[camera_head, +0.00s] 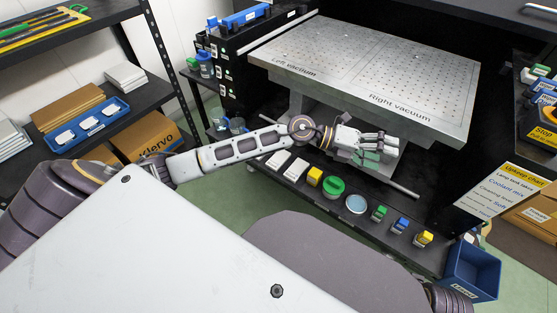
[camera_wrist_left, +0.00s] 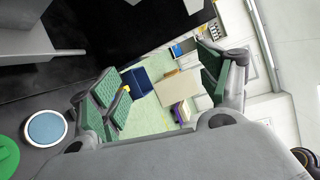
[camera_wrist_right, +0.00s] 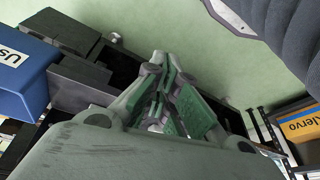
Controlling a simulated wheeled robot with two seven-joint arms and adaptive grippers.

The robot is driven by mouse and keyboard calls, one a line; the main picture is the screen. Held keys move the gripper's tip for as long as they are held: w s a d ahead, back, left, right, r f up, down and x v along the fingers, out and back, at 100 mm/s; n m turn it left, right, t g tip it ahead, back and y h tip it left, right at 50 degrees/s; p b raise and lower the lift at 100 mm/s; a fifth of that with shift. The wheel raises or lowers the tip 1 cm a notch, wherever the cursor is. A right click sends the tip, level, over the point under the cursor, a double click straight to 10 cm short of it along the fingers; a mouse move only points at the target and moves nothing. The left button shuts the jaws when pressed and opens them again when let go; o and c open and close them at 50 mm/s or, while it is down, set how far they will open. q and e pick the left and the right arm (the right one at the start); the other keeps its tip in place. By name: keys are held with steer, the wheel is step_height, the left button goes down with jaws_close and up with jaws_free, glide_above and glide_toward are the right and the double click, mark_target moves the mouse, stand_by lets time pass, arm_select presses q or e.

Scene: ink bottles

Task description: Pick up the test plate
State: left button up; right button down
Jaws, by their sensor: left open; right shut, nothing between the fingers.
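The likeliest test plate is a round light-blue disc with a pale rim (camera_head: 357,203), lying flat on the black lower shelf; no label confirms it. It also shows in the left wrist view (camera_wrist_left: 46,128), lower left, outside the fingers. My left gripper (camera_head: 378,149) is open and empty, above and just behind the disc, below the vacuum table's front edge. Its spread green-padded fingers (camera_wrist_left: 162,88) show in the left wrist view. My right gripper (camera_wrist_right: 167,98) is shut and empty in the right wrist view, low near black shelving; the head view hides it.
The metal vacuum table (camera_head: 365,75) overhangs the shelf. A green round item (camera_head: 334,187) lies left of the disc; green, blue and yellow bottles (camera_head: 401,225) stand to its right. A blue bin (camera_head: 471,272) is at lower right. Green floor is open in front.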

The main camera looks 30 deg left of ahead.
arm_select(q)
steer(key=a+f+m+g+y, duration=0.2)
steer(key=a+f+g+y, duration=0.15)
steer(key=a+f, duration=0.3)
steer(key=g+y, duration=0.2)
steer(key=y, duration=1)
glide_above(278, 159)
step_height(278, 159, down, 6)
steer(key=shift+r+t, duration=0.15)
steer(key=shift+t, duration=0.1)
arm_select(e)
steer(key=shift+s+a+f, duration=0.15)
steer(key=shift+a+f, duration=0.3)
steer(key=shift+f, duration=0.15)
steer(key=shift+s+a+f, duration=0.15)
steer(key=shift+a+f, duration=0.25)
steer(key=shift+f, duration=0.15)
arm_select(q)
steer(key=shift+d, duration=0.1)
step_height(278, 159, down, 8)
steer(key=shift+r+b, duration=0.15)
steer(key=shift+b, duration=0.85)
steer(key=shift+f, duration=0.45)
arm_select(e)
steer(key=shift+s+a+r+y, duration=0.15)
steer(key=shift+r+y, duration=0.05)
steer(key=shift+r, duration=0.15)
steer(key=shift+s+a+r+y, duration=0.1)
steer(key=shift+a+r+y, duration=0.1)
steer(key=shift+r, duration=0.15)
